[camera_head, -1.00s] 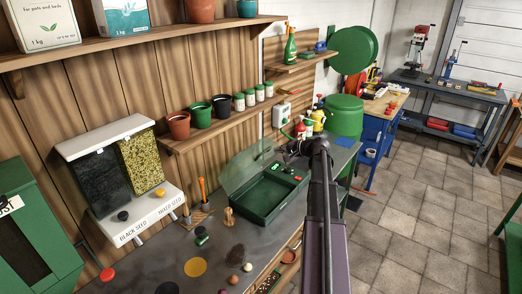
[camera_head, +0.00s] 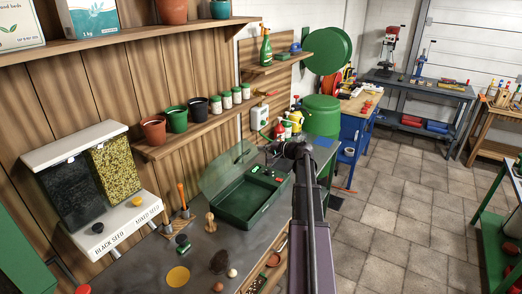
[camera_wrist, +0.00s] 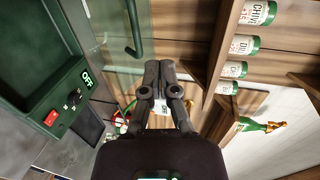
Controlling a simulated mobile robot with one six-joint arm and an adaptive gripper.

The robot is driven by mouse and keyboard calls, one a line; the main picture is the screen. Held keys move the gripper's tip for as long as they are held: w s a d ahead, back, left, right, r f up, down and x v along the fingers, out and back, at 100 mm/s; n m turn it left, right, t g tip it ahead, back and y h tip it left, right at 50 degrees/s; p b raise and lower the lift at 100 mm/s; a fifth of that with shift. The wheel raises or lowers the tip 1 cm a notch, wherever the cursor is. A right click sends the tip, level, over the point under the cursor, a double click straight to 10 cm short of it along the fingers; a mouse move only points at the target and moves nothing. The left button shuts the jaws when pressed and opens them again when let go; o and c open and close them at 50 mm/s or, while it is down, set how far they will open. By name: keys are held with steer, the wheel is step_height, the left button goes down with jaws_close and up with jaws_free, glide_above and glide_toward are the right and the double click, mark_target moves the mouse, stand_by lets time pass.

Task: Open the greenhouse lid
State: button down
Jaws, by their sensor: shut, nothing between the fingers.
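The greenhouse is a green box (camera_head: 238,218) on the grey bench, also at the left of the wrist view (camera_wrist: 25,98). Its clear, green-tinted lid (camera_head: 222,170) stands raised and tilted back toward the wooden wall. In the wrist view the lid pane (camera_wrist: 108,25) shows with a green bar handle (camera_wrist: 135,30). My gripper (camera_wrist: 158,68) is shut and empty, beside the lid handle and apart from it as far as I can see. In the head view my gripper (camera_head: 268,156) is small and dark near the box's far end, its tips hard to make out.
A wooden shelf (camera_head: 195,130) with pots and jars runs above the bench. A seed dispenser (camera_head: 95,180) stands at left. Spray bottles (camera_head: 290,122) and a green barrel (camera_head: 322,115) stand beyond the box.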

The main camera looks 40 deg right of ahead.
steer(key=b, duration=0.3)
glide_above(242, 159)
steer(key=w, duration=0.1)
steer(key=f, duration=0.3)
steer(key=shift+w+a, duration=0.1)
steer(key=shift+a, duration=0.15)
stand_by(1.3)
steer(key=shift+s+d, duration=0.1)
steer(key=shift+s, duration=0.55)
steer(key=f+v, duration=0.3)
steer(key=v, duration=0.9)
steer(key=shift+s+d+r, duration=0.25)
steer(key=shift+s+d, duration=0.1)
steer(key=shift+s, duration=0.15)
steer(key=shift+f, duration=0.1)
